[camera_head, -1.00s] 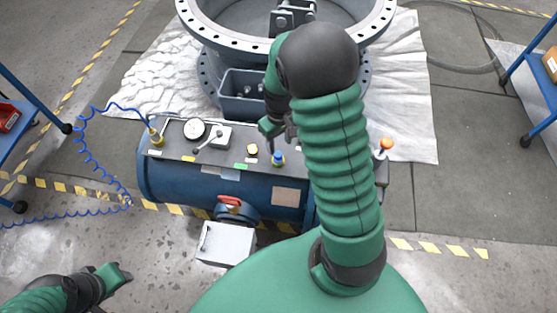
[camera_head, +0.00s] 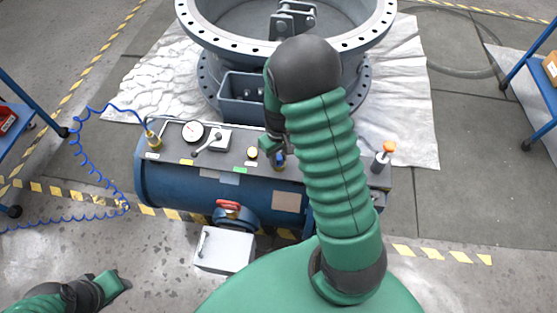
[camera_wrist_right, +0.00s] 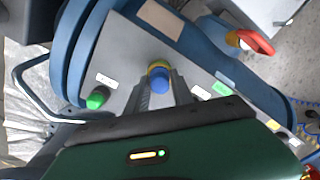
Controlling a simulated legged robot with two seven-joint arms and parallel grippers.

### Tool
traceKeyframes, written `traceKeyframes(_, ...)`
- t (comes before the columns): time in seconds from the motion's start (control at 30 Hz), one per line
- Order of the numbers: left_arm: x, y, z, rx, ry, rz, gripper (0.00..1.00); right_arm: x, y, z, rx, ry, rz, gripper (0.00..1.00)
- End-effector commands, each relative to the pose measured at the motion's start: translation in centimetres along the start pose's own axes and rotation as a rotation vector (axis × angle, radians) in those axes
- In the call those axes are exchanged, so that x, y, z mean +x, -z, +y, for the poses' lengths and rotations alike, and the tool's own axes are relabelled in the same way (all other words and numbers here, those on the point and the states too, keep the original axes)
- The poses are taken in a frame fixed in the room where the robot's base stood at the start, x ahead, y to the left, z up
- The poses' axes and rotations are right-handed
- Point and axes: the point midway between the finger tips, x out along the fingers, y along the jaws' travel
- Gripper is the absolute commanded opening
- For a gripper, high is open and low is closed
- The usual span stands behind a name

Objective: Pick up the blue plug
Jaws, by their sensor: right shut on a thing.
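The blue plug (camera_head: 280,166) is upright on the grey top panel of the blue tank (camera_head: 180,188). In the right wrist view the plug (camera_wrist_right: 159,83) shows its blue top, with a yellow ring beyond it at the panel. My right gripper (camera_head: 275,150) points down at the plug and partly hides it. In the wrist view its two grey fingers (camera_wrist_right: 160,92) are shut on the plug, one on each side. I see no clear gap between the plug and its fitting. My left gripper (camera_head: 120,280) is low at the left, away from the tank; its jaw opening is unclear.
A grey bin (camera_head: 241,108) and large valve ring (camera_head: 200,35) stand behind.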

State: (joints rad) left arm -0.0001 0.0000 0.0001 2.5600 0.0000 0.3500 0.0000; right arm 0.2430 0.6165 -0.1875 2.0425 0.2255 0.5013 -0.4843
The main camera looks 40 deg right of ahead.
Motion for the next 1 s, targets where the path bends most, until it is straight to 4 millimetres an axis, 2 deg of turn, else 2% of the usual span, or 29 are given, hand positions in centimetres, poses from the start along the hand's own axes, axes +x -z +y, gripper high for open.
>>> traceKeyframes(0.43,-0.3,0.1,0.0,0.000,0.000,0.000,0.36,-0.5,0.1,0.1,0.000,0.000,0.002,0.00)
traceKeyframes(0.7,-1.9,0.4,0.0,0.000,0.000,0.000,0.36,-4.1,0.1,0.0,0.000,0.000,0.003,0.00)
traceKeyframes(0.87,-2.4,0.6,0.0,0.000,0.000,0.000,0.36,-4.1,0.3,-3.5,-0.007,0.001,-0.001,0.00)
traceKeyframes(1.0,-3.3,0.8,0.0,0.000,0.000,0.000,0.36,-4.6,0.6,-7.8,-0.009,0.001,-0.001,0.00)
